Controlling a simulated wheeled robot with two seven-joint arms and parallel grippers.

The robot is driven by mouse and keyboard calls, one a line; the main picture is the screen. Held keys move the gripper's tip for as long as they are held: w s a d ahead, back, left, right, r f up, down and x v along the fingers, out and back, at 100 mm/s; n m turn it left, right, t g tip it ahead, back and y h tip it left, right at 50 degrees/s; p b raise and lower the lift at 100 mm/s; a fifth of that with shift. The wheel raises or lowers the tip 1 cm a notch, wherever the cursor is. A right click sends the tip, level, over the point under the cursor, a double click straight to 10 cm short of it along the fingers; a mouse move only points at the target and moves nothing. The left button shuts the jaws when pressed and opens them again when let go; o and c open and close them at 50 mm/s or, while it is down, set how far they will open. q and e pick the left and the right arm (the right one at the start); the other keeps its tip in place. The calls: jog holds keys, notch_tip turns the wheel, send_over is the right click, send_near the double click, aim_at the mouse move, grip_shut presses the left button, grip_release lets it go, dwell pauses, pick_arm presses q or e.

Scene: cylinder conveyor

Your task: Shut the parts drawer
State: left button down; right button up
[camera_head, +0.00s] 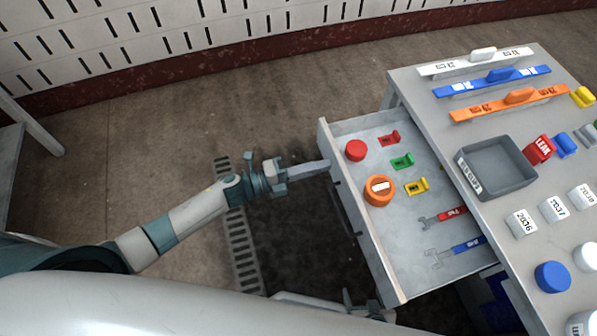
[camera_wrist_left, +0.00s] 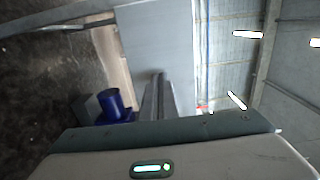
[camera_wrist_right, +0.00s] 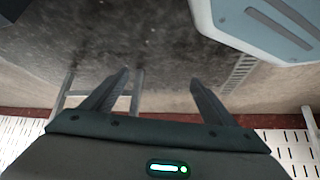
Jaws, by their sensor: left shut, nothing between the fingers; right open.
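The parts drawer (camera_head: 440,195) is pulled out from the grey workbench (camera_head: 450,120). It holds red, green and yellow small parts, a red cylinder (camera_head: 356,150), an orange ring-shaped part (camera_head: 379,190) and two wrenches, one red and one blue. My left gripper (camera_head: 326,165) is shut and empty at the far end of the drawer's front panel (camera_head: 365,225). In the left wrist view its fingers (camera_wrist_left: 159,80) point at a grey panel; I cannot tell whether they touch it. The drawer's dark handle (camera_head: 345,205) is on the front panel. My right gripper (camera_wrist_right: 160,80) is open and empty, away from the drawer.
The benchtop carries a grey bin (camera_head: 497,166), white, blue and orange handled bars, numbered blocks and several cylinders. Blue bins (camera_head: 497,300) show under the bench. A floor grate (camera_head: 243,250) lies left of the drawer, where the floor is clear.

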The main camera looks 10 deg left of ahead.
pick_arm(q)
jog(key=b, duration=0.3)
send_near(399, 151)
jog(key=r, duration=0.4)
jog(key=shift+s+a, duration=0.3)
jog(key=shift+s, duration=0.05)
jog(key=b+x, duration=0.3)
jog(key=x, duration=0.7)
jog(key=shift+d+f, duration=0.1)
jog(key=shift+w+d, duration=0.25)
jog(key=shift+d+r, duration=0.1)
jog(key=shift+r, duration=0.25)
pick_arm(e)
jog(key=s+d+f+g+h, duration=0.1)
jog(key=s+d+f+g, duration=0.3)
jog(key=s+d+g, duration=0.1)
jog(key=shift+s+d+f+m+h, duration=0.3)
jog(key=shift+s+d, duration=0.15)
jog(key=shift+d, duration=0.2)
pick_arm(q)
jog(key=shift+w+r, duration=0.1)
pick_arm(e)
jog(key=shift+s, duration=0.1)
